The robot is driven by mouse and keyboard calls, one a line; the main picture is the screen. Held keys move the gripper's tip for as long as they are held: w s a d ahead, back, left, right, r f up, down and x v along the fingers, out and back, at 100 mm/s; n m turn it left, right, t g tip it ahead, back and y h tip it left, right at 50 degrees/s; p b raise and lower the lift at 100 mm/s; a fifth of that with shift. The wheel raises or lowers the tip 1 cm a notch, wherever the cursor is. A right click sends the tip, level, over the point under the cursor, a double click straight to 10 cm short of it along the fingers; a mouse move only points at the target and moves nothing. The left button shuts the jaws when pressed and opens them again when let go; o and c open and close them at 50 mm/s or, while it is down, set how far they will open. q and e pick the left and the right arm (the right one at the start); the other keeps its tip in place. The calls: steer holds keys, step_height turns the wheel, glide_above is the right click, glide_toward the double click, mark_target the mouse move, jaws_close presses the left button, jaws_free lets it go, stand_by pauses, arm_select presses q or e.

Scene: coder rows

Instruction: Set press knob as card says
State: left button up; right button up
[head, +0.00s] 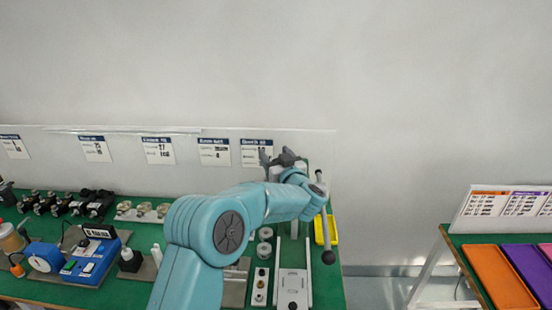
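My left arm reaches in from the bottom, and its dark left gripper (277,155) is raised in front of the wall at the bench's far right. Its two fingers stand apart with nothing seen between them. Behind the wrist is a grey press-like device (302,167), mostly hidden. A grey lever (323,205) stands beside it, with a dark ball knob (328,258) at its lower end. The gripper is apart from that knob. Cards hang on the wall; the rightmost card (250,158) is partly covered by the gripper. Their print is too small to read surely. My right gripper is out of view.
Across an open gap stands another table with an orange tray (500,278), a purple tray (530,268) and a card board.

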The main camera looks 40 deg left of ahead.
arm_select(q)
steer(key=shift+f, duration=0.1)
steer(key=shift+s+d+f, duration=0.1)
steer(key=shift+s+d, duration=0.05)
steer(key=shift+d, duration=0.1)
steer(key=b+v, duration=0.4)
steer(key=v, duration=0.7)
steer(key=shift+s+d+r, duration=0.2)
